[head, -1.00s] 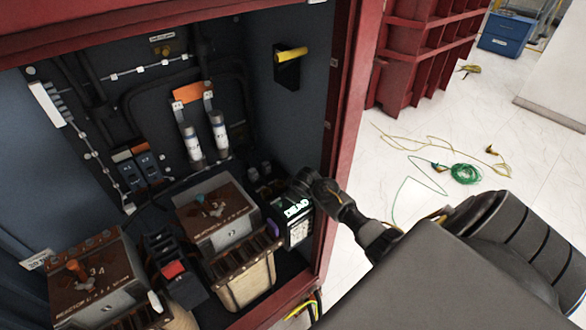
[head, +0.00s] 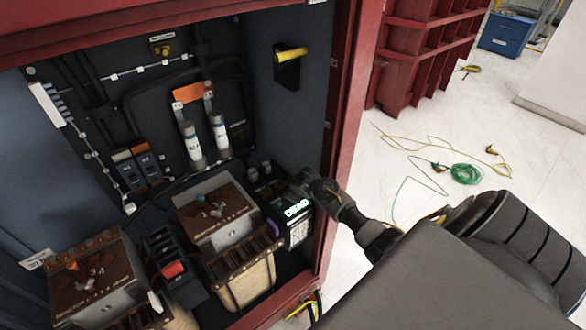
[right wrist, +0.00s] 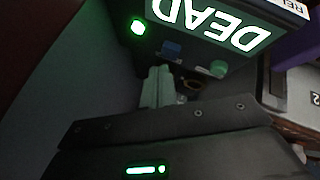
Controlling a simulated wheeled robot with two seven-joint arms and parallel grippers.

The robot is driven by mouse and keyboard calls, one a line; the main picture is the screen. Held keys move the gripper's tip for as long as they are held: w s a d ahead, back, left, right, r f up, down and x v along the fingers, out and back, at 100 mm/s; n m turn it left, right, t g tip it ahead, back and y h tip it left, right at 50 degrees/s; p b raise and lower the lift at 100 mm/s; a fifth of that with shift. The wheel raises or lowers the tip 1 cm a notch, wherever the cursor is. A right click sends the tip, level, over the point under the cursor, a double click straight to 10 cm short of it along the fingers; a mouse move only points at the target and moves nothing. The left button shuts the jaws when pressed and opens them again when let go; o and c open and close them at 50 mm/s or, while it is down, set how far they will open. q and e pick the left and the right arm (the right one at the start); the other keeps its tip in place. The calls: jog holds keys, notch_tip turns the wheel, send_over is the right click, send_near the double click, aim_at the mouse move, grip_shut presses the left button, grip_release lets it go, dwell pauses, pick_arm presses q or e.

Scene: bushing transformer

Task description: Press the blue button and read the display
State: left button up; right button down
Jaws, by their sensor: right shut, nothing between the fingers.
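The display device (head: 292,222) stands in the cabinet's right front corner, and its lit screen reads "DEAD". In the right wrist view the screen (right wrist: 215,22) shows the same word upside down. My left gripper is out of view.
A brown-topped reactor (head: 215,212) stands close left of the device, and another (head: 95,278) is farther left. The red cabinet frame (head: 345,130) is close to my right arm. Green and yellow wires (head: 465,173) lie on the floor outside.

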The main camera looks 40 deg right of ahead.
jog(key=shift+f, duration=0.15)
dwell(0.7)
jog(key=shift+f, duration=0.25)
jog(key=shift+f+b, duration=0.35)
jog(key=shift+f, duration=0.15)
dwell(0.8)
jog(key=shift+r, duration=0.1)
jog(key=shift+r+p, duration=0.8)
jog(key=shift+p, duration=0.25)
notch_tip(320, 180, up, 5)
jog(key=p, duration=0.5)
jog(key=shift+r, duration=0.1)
